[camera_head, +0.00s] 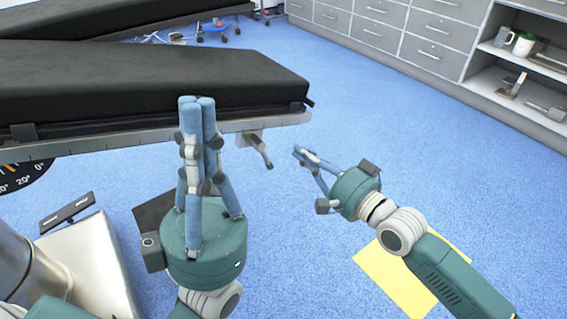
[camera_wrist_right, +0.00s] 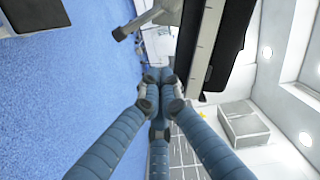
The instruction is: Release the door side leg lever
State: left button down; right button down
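The operating table's black leg pad (camera_head: 130,75) has a metal side rail (camera_head: 265,122) along its near edge. A small grey lever (camera_head: 262,155) hangs under the rail near the pad's right end and points down to the right. It also shows at the top of the right wrist view (camera_wrist_right: 128,32). My right gripper (camera_head: 298,150) is to the right of the lever, apart from it; its blue fingers (camera_wrist_right: 155,76) meet at the tips with nothing between them. My left gripper (camera_head: 197,102) points upward in front of the pad's edge, its fingertips together and empty.
A second black pad (camera_head: 110,15) lies behind the leg pad. A metal base with a pedal (camera_head: 68,212) stands at the lower left. Grey drawers (camera_head: 420,45) and shelves line the back right.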

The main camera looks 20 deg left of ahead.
aim_at(262, 154)
jog(key=a, duration=0.1)
jog(key=s+a, duration=0.1)
jog(key=a, duration=0.1)
jog(key=a+f, duration=0.1)
jog(key=shift+s+a+f+b, duration=0.1)
jog(key=shift+s+a+b, duration=0.15)
jog(key=shift+b, duration=0.15)
jog(key=m+p, duration=0.1)
jog(key=s+f+m+p, duration=0.1)
jog(key=m, duration=0.1)
jog(key=shift+a+p, duration=0.35)
jog(key=shift+r, duration=0.1)
